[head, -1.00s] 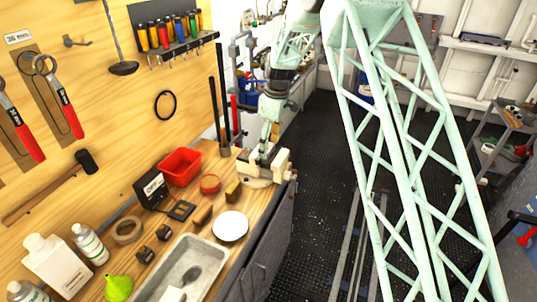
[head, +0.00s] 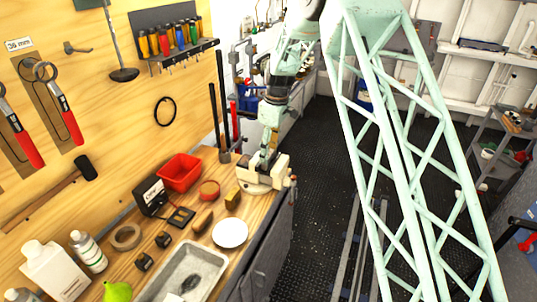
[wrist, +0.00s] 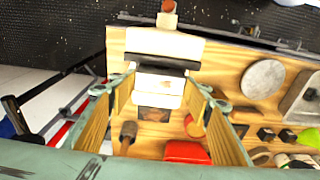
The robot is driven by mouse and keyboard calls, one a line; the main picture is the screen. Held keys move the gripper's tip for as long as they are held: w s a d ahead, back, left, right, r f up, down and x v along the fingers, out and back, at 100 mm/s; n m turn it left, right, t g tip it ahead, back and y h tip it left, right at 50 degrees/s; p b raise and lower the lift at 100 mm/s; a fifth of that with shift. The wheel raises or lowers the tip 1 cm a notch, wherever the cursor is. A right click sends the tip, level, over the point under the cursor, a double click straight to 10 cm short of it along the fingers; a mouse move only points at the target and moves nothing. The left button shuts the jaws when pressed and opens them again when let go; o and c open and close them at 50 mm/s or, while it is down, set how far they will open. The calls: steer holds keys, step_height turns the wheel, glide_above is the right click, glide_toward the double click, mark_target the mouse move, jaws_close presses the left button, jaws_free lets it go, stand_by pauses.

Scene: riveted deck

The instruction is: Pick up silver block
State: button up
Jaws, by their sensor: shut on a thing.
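My gripper (wrist: 160,84) is over the cream bench vise (wrist: 165,43), with its two fingers on either side of a pale, shiny block. This silver block (wrist: 159,88) sits between the fingertips, its bright face showing and a darker band above it. My gripper is shut on it. In the head view my gripper (head: 266,153) is at the vise (head: 261,178) on the bench's far end, and the block is too small or hidden to make out there. I cannot tell whether the block is clear of the vise jaws.
On the wooden bench are a red bin (head: 179,172), a white plate (head: 230,233), a metal tray (head: 208,265), a tape roll (head: 126,237) and small blocks. Upright black and red bars (head: 224,120) stand close behind the vise.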

steer(key=shift+r, duration=1.65)
steer(key=s+d+r+b, duration=0.1)
steer(key=s+d, duration=0.2)
steer(key=s, duration=1.2)
steer(key=shift+s+r, duration=0.3)
steer(key=shift+s, duration=0.05)
